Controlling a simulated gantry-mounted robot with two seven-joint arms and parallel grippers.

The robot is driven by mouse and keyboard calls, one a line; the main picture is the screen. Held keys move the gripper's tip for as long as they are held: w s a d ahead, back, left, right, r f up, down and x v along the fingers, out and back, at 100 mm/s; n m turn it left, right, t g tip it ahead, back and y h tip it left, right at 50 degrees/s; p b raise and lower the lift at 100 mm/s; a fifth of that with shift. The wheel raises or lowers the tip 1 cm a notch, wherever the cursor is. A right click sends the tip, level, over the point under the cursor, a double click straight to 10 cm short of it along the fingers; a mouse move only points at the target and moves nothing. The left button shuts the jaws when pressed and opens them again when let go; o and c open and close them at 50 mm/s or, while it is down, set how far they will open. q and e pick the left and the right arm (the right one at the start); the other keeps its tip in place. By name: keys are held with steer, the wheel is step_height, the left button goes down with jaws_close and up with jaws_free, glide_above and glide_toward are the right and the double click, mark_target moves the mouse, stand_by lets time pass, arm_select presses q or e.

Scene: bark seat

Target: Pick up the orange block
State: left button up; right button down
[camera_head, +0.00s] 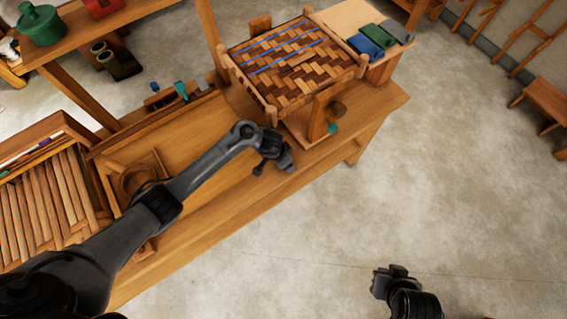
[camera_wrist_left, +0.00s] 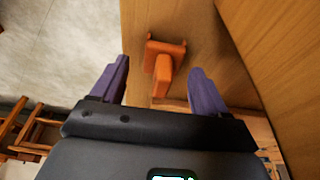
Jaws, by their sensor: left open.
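In the left wrist view an orange block (camera_wrist_left: 163,68) with a flat back piece and a raised bar lies against a wooden surface. My left gripper (camera_wrist_left: 158,78) is open, with its two purple fingers on either side of the block's bar in that picture. Nothing is held, and I cannot tell how far the fingertips are from the block. In the head view my left gripper (camera_head: 272,166) is over the bench's front edge, and I cannot make out the orange block there. My right gripper (camera_head: 390,278) is low over the floor, its fingers not clear.
The wooden bench (camera_head: 215,210) runs diagonally. A woven bark seat (camera_head: 290,60) on a frame stands at its far end, beside blue, green and grey rolls (camera_head: 378,38). A slatted tray (camera_head: 45,200) is at left. The floor (camera_head: 450,170) at right is clear.

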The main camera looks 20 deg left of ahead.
arm_select(q)
steer(key=shift+w+f, duration=0.15)
steer(key=shift+f, duration=0.35)
steer(key=c, duration=1.1)
steer(key=shift+r, duration=0.1)
